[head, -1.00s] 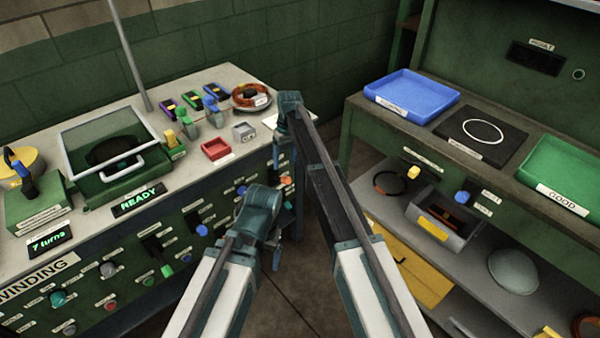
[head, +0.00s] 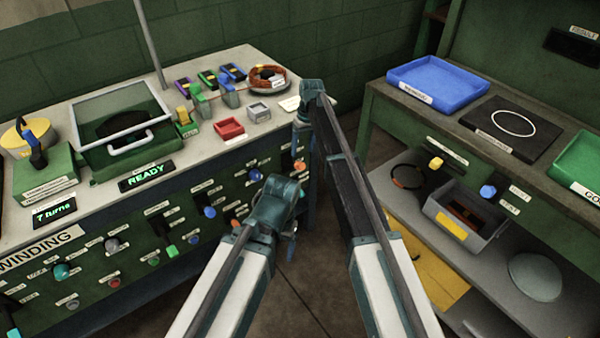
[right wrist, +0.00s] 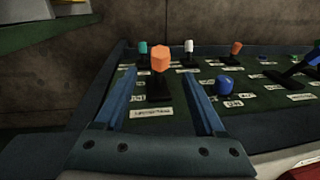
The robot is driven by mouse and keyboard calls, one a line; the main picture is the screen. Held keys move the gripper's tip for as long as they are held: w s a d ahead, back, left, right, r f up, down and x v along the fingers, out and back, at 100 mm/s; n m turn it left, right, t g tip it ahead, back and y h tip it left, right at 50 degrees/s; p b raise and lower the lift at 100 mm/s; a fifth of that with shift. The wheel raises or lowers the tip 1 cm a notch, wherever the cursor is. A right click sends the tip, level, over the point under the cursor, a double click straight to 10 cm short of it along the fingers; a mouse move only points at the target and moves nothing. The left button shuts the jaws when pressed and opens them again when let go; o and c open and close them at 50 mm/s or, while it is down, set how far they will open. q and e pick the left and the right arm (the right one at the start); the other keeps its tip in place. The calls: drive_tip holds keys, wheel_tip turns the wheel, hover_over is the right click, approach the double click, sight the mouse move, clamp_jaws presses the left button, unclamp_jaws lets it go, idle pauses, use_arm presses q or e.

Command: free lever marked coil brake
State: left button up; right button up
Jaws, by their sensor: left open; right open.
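Several levers with coloured knobs stand on the front panel of the winding bench; their small labels are too blurred for me to read coil brake. In the right wrist view an orange-knobbed lever (right wrist: 160,57) stands on a dark base with a white label (right wrist: 152,113) below it. My right gripper (right wrist: 159,82) is open, its fingers either side of that lever in the picture; contact cannot be told. In the head view an orange knob (head: 299,165) shows beside my right gripper (head: 301,135). My left gripper (head: 290,238) is low in front of the panel, its fingers partly hidden.
Nearby in the right wrist view are a blue knob (right wrist: 225,85), a white-knobbed lever (right wrist: 189,47), a teal one (right wrist: 142,48) and another orange one (right wrist: 236,48). A red tray (head: 229,127) sits on the bench top. A shelf unit with a blue tray (head: 437,102) stands right.

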sight(300, 162)
drive_tip(key=f+b, duration=0.2)
drive_tip(key=f, duration=0.1)
drive_tip(key=f+b, duration=0.3)
drive_tip(key=a+f+b, duration=0.1)
drive_tip(key=f+b, duration=0.1)
drive_tip(key=f, duration=0.1)
drive_tip(key=shift+s+b, duration=0.3)
drive_tip(key=shift+b, duration=0.1)
drive_tip(key=shift+c, duration=0.2)
clamp_jaws()
idle(0.8)
